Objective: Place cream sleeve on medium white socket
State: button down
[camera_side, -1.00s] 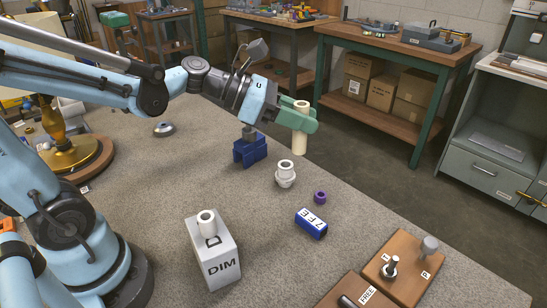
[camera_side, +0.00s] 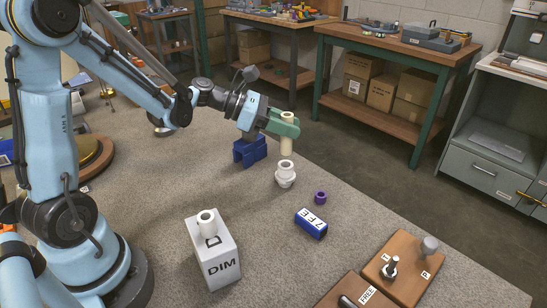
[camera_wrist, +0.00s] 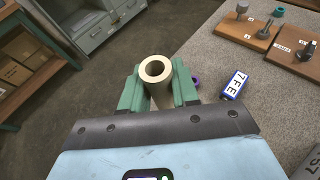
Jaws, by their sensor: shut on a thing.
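The cream sleeve (camera_side: 287,141) is an upright hollow tube held in my gripper (camera_side: 283,124), whose green jaws are shut on its sides. In the side view it appears just above the white socket (camera_side: 285,174), which stands on the grey table near its far edge. A small gap or slight overlap in line of sight shows between them; I cannot tell whether they touch. In the wrist view my gripper (camera_wrist: 158,92) grips the sleeve (camera_wrist: 156,70) with its open bore facing the camera, and the socket is hidden behind it.
A dark blue holder (camera_side: 250,152) stands left of the socket. A purple ring (camera_side: 321,198) and a blue 7FE block (camera_side: 311,223) lie to its right. Wooden boards (camera_side: 400,270) with fittings lie front right.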

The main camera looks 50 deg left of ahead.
aim_at(286, 138)
jog(key=shift+f, duration=1.3)
jog(key=shift+f, duration=0.15)
jog(key=shift+f, duration=0.25)
jog(key=c, duration=0.8)
grip_release()
jog(key=shift+c, duration=0.2)
